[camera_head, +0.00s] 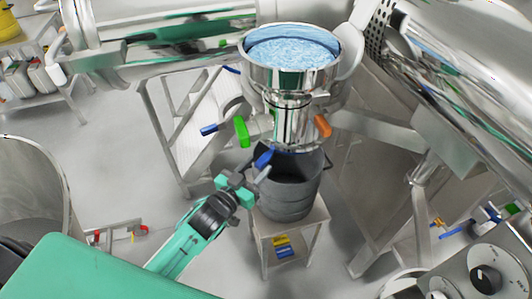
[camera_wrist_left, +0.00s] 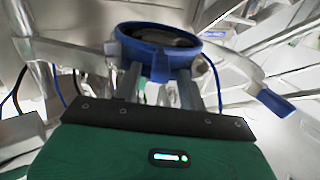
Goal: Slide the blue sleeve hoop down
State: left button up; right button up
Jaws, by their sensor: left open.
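The blue sleeve hoop (camera_wrist_left: 150,36) shows in the left wrist view as a ring around a dark opening, with a blue tab (camera_wrist_left: 160,66) on its near side. In the head view, only a blue part (camera_head: 264,157) shows below the steel hopper's outlet, above the grey bucket. My left gripper (camera_head: 258,178) is in front of and below this blue part. In the left wrist view its two fingers (camera_wrist_left: 158,76) are open, apart on either side of the tab. I cannot tell whether they touch it. My right gripper is not in view.
The steel hopper (camera_head: 290,77) holds pale blue granules. Its neck carries a green handle (camera_head: 241,131), an orange handle (camera_head: 323,125) and a blue lever (camera_head: 209,129). The grey bucket (camera_head: 288,207) stands on a small stand. Steel frame legs (camera_head: 405,205) stand to the right.

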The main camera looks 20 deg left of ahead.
aim_at(268, 156)
pick_arm(q)
jog(key=p+x, duration=0.1)
jog(key=x, duration=0.3)
jog(key=shift+r, duration=0.1)
jog(key=shift+w+d, duration=0.2)
jog(key=shift+w, duration=0.35)
jog(key=shift+c, duration=0.2)
